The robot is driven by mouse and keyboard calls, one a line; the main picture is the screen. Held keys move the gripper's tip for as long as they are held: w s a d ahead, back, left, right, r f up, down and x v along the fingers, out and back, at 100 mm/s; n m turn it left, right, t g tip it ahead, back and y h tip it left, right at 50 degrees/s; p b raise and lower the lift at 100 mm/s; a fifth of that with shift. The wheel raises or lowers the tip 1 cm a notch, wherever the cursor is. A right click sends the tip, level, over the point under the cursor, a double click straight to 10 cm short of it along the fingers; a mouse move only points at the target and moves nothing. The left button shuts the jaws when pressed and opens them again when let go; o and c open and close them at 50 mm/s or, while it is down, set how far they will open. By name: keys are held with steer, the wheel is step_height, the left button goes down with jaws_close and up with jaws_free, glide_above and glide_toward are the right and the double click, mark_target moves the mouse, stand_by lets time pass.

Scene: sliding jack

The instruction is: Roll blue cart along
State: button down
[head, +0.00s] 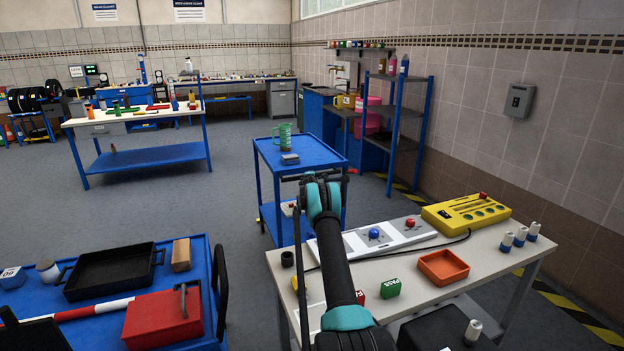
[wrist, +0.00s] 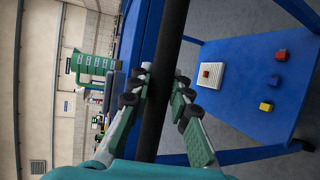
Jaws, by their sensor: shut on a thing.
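The blue cart (head: 318,150) stands upright on the floor just beyond the near bench, with a top tray and a lower shelf (head: 270,215). A green jug (head: 283,136) and a small grey box (head: 290,159) stand on its top. My gripper (head: 312,180) is at the cart's near end, shut on its black handle bar. In the wrist view the bar (wrist: 160,100) runs between my fingers (wrist: 158,92).
A grey bench (head: 480,265) with a button panel and yellow box is at right. Another loaded blue cart (head: 215,340) is at lower left. A blue shelf rack (head: 425,120) stands behind right, a workbench (head: 145,154) behind left. Open floor (head: 180,215) lies left of the held cart.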

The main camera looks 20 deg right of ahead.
steer(key=shift+w, duration=0.1)
steer(key=c, duration=1.4)
jaws_free()
steer(key=shift+o, duration=0.2)
steer(key=v, duration=1.2)
steer(key=shift+a, duration=0.1)
